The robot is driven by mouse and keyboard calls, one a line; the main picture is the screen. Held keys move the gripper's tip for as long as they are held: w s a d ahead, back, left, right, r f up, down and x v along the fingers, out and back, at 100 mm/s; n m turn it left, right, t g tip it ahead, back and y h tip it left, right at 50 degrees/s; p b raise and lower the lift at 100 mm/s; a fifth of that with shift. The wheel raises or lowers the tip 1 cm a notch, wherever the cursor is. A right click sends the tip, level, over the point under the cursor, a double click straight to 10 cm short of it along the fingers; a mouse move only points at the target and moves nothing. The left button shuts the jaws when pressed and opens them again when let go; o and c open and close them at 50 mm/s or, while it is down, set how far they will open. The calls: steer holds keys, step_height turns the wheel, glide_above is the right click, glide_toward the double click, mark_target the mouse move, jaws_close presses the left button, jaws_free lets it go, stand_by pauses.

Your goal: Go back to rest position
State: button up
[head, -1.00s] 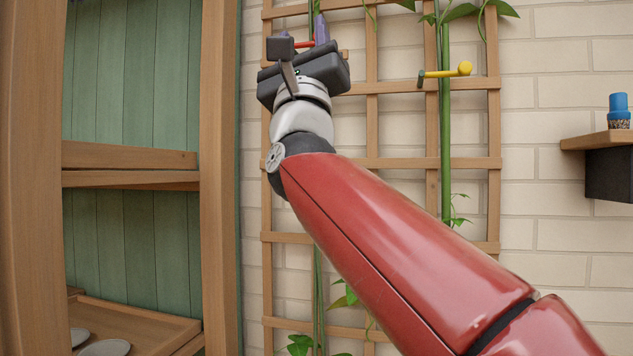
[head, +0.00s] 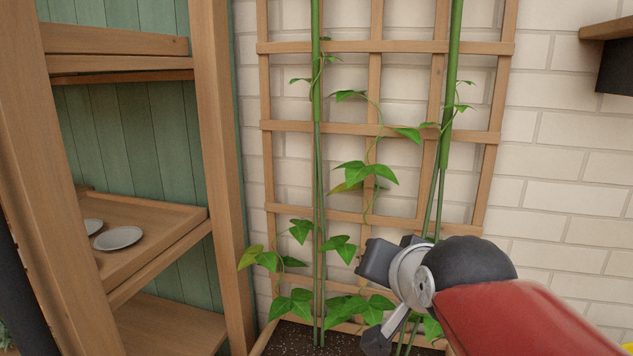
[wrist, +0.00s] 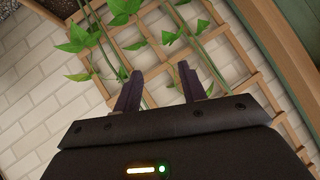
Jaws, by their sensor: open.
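My gripper (wrist: 158,88) shows in the wrist view with its two dark fingers apart and nothing between them. In the head view my red arm reaches in from the lower right, and the wrist end hangs low in front of the trellis (head: 385,130). Green vines with leaves (head: 365,175) climb the trellis just left of and behind my wrist. The trellis also shows beyond the fingers in the wrist view (wrist: 232,50).
A wooden shelf unit (head: 215,150) stands at the left, with pale saucers (head: 118,238) on a tray-like shelf. Dark soil (head: 297,338) lies in a planter at the trellis foot. A wall shelf (head: 608,28) is at the upper right. The brick wall (head: 570,180) at right is bare.

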steer(key=s+d+f+n+g+h, duration=0.1)
steer(key=s+d+f+n+g, duration=0.15)
steer(key=s+f, duration=0.45)
steer(key=s+d+f+n+g, duration=0.2)
steer(key=s+d+f+g, duration=0.1)
steer(key=s+f, duration=0.4)
step_height(320, 180, up, 12)
steer(key=w+p, duration=0.1)
steer(key=p, duration=1.2)
steer(key=shift+r, duration=0.15)
steer(key=shift+w, duration=0.1)
